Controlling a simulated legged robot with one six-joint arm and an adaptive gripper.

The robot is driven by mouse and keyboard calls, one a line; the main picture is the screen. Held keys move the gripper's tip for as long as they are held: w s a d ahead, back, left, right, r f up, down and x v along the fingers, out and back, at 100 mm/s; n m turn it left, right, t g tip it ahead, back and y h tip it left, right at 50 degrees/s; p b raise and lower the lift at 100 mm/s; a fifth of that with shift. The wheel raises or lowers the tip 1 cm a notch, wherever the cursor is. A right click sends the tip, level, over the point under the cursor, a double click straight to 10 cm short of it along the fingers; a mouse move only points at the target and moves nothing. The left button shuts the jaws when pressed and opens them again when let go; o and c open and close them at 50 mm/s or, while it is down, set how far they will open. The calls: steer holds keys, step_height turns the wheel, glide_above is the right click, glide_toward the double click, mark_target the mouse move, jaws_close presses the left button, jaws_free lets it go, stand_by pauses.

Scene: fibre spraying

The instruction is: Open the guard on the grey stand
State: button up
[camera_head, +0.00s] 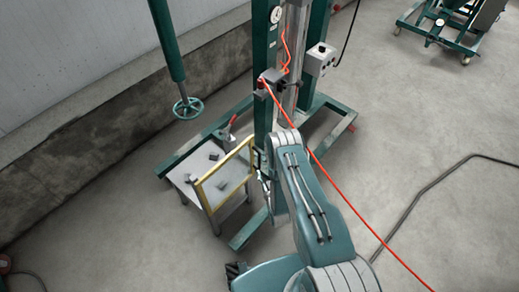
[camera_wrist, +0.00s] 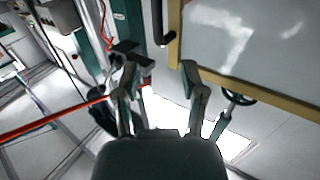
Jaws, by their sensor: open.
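The guard (camera_head: 223,161) is a yellow-framed clear panel. It stands upright along the near side of the small grey stand (camera_head: 179,179) in the head view. In the wrist view the guard (camera_wrist: 250,45) fills the upper right, with a dark handle (camera_wrist: 163,24) beside its yellow edge. My gripper (camera_wrist: 158,66) is open, with nothing between its fingers. The handle shows just above the gap between the fingertips, apart from them in the picture. The exact distance is unclear. In the head view my arm hides most of the gripper.
A tall green column (camera_head: 264,75) rises behind the stand, with a grey control box (camera_head: 320,60). A red hose (camera_head: 345,202) crosses in front. The floor at the right is mostly open, with a dark cable (camera_head: 425,192).

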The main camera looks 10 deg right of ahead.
mark_target(259, 156)
steer(key=w, duration=0.3)
steer(key=w+f, duration=0.1)
steer(key=w, duration=0.5)
steer(key=shift+w+a+f, duration=0.15)
steer(key=shift+w+f, duration=0.1)
steer(key=shift+w, duration=0.05)
steer(key=shift+c, duration=0.4)
jaws_close()
